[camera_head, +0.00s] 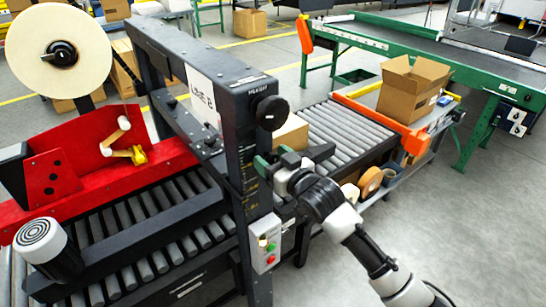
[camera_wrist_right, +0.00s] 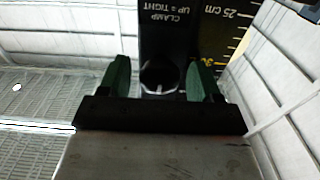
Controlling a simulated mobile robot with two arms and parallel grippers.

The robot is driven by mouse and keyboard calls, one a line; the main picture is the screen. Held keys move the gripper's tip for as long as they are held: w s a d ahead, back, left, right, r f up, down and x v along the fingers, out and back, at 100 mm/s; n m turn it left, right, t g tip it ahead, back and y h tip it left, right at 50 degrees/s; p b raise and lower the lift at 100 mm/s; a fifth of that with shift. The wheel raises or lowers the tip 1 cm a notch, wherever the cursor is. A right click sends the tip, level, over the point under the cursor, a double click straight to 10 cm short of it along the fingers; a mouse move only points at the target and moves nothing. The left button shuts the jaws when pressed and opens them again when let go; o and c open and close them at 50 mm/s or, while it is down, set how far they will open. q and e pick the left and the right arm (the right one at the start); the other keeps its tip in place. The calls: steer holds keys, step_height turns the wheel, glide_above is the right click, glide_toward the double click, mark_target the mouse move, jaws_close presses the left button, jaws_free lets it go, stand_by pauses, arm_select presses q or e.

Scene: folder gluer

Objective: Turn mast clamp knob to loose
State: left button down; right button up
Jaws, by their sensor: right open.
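The mast clamp knob (camera_wrist_right: 158,76) is a small dark knob on the black mast, under the lettering "CLAMP UP = TIGHT", which appears upside down in the right wrist view. My right gripper (camera_wrist_right: 161,80) is open, with one green finger on each side of the knob. I cannot tell whether the fingers touch it. In the head view my right gripper (camera_head: 272,162) is at the front face of the mast (camera_head: 250,190) and hides the clamp knob. My left gripper is not in view.
A larger round black knob (camera_head: 272,113) sticks out of the mast above my right gripper. A switch box (camera_head: 265,243) sits below it. A small carton (camera_head: 291,133) lies on the rollers behind. Tape rolls (camera_head: 370,181) lie on a shelf to the right.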

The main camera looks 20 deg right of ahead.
steer(key=c, duration=0.9)
steer(key=shift+n, duration=0.3)
steer(key=n+p, duration=0.1)
steer(key=n, duration=0.2)
steer(key=shift+n, duration=0.3)
steer(key=n+p, duration=0.1)
steer(key=n, duration=0.3)
steer(key=shift+a+p, duration=0.1)
steer(key=shift+p, duration=0.2)
steer(key=n+p, duration=0.1)
steer(key=n, duration=0.4)
steer(key=shift+s+f, duration=0.1)
steer(key=shift+f+n+p, duration=0.1)
steer(key=shift+n+p, duration=0.25)
steer(key=shift+n, duration=1.95)
